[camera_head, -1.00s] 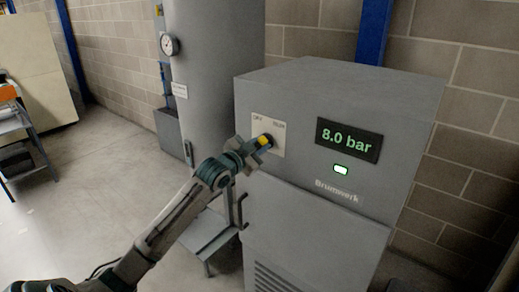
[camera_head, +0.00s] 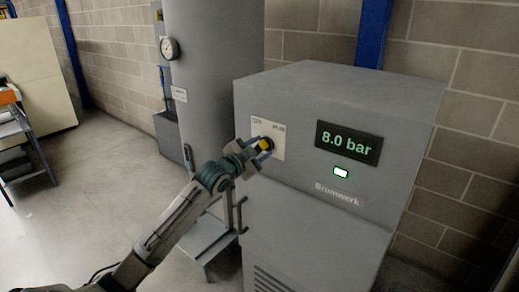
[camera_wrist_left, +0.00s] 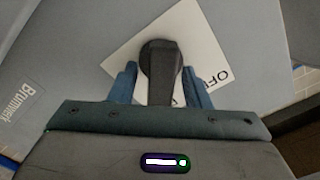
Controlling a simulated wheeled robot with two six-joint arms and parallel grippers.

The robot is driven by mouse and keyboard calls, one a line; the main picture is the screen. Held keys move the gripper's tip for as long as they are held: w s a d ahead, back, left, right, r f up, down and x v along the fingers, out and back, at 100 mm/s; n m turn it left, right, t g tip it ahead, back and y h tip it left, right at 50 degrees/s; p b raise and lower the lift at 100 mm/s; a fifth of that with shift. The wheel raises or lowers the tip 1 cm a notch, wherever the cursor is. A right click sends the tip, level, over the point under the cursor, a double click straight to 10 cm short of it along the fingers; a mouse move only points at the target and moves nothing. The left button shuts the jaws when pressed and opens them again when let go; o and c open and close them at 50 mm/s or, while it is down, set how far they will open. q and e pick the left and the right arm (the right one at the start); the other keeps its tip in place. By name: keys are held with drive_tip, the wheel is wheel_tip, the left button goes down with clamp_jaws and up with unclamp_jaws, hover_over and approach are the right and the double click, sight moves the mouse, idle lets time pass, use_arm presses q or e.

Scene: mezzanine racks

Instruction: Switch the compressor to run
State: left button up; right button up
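The compressor (camera_head: 300,105) is a grey cabinet with a display (camera_head: 347,143) reading 8.0 bar and a lit pale green lamp (camera_head: 341,171). At its upper left is a cream switch plate (camera_head: 258,126), with OFF at left and a label at right that looks like RUN. My left gripper (camera_head: 262,147) is at the dark knob on this plate. In the left wrist view the knob (camera_wrist_left: 160,65) stands between my two blue fingers (camera_wrist_left: 160,85), with narrow gaps showing on both sides. Its pointing direction is hard to tell. My right gripper is out of view.
A dark handle-like bar and a low grey step (camera_head: 205,245) are beside the cabinet's lower left. Open floor (camera_head: 95,200) lies to the left.

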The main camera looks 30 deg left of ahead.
use_arm(q)
drive_tip(key=shift+s, duration=0.15)
drive_tip(key=s+b, duration=0.4)
drive_tip(key=s, duration=0.6)
drive_tip(key=shift+s+a, duration=0.2)
drive_tip(key=shift+a, duration=0.25)
idle(0.5)
